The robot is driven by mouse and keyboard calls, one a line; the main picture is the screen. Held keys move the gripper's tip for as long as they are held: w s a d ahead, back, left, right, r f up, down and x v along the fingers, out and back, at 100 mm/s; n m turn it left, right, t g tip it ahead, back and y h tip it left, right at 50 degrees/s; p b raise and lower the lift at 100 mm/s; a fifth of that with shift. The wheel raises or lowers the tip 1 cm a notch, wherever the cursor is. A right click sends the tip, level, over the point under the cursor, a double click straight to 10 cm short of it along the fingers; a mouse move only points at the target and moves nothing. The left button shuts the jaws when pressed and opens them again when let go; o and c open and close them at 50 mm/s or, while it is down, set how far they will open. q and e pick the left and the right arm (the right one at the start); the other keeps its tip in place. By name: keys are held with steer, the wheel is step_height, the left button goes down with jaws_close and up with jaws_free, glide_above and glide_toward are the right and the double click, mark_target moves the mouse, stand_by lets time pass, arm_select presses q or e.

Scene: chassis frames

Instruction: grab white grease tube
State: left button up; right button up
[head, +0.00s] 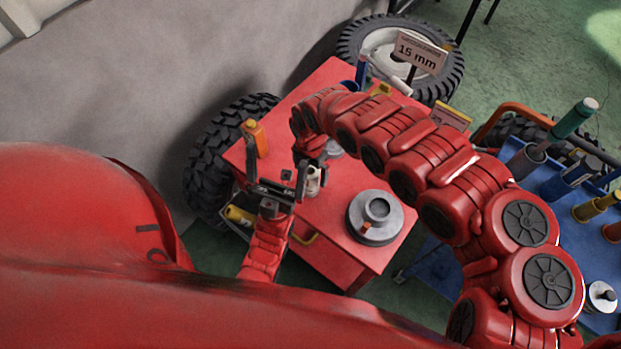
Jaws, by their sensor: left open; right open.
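A small white object, which looks like the white grease tube (313,183), stands on the red table (330,225), partly hidden by my grippers. My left gripper (276,168) is open above the table's left side, its fingers spread, with the white tube close by its right finger. My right gripper (314,163) reaches down over the table at the tube's upper end. It is open, but its fingertips are partly hidden, so I cannot tell whether they touch the tube.
An orange bottle (256,138) stands at the table's left edge. A round grey metal part (376,218) sits at the front right. A "15 mm" sign (422,52) stands at the back. Tyres lie beside the table. A blue cart (575,235) with tools is at the right.

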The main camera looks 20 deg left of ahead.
steer(key=shift+f, duration=0.55)
jaws_close()
